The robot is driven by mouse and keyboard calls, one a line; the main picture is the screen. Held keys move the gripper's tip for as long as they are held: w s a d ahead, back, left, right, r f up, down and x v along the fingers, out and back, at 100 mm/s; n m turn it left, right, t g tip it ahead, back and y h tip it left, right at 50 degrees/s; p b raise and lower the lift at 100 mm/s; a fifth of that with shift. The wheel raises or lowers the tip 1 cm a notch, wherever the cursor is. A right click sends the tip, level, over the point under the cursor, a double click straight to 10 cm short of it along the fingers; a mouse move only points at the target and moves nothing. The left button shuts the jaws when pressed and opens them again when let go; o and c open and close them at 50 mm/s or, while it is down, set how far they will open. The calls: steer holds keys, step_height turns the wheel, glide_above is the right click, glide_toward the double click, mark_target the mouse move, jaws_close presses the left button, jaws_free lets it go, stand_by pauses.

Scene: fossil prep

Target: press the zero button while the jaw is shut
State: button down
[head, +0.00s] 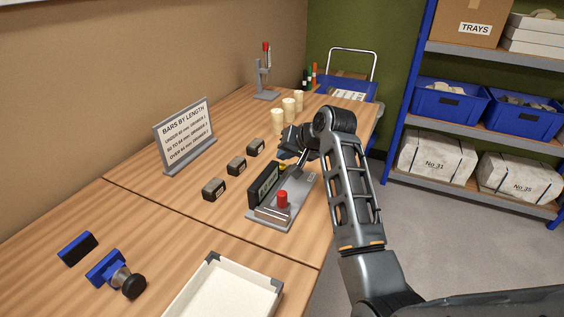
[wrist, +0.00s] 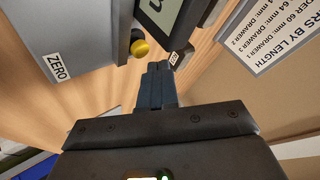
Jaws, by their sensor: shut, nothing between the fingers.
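The grey measuring device (head: 295,211) stands near the table's right edge, with a black display box (head: 263,187) on its left and a red knob (head: 282,200) on its near end. In the wrist view, the yellow button (wrist: 140,48) sits on a dark round base beside the display (wrist: 163,10), near a "ZERO" label (wrist: 58,66). My gripper (wrist: 160,68) is shut and empty, its fingertips just right of and below the button in that view; contact cannot be told. In the head view my gripper (head: 290,153) is over the device's far end. Whether the device's jaw is shut is unclear.
Three dark blocks (head: 236,166) lie left of the device, before the "BARS BY LENGTH" sign (head: 187,136). Several cream cylinders (head: 277,122) stand beyond my gripper. A white tray (head: 190,297) and a blue-and-black tool (head: 107,268) lie at the front. Shelves (head: 490,140) stand right.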

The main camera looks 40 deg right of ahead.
step_height(320, 180, up, 3)
steer(key=p, duration=0.2)
steer(key=shift+p, duration=0.35)
steer(key=shift+r, duration=1)
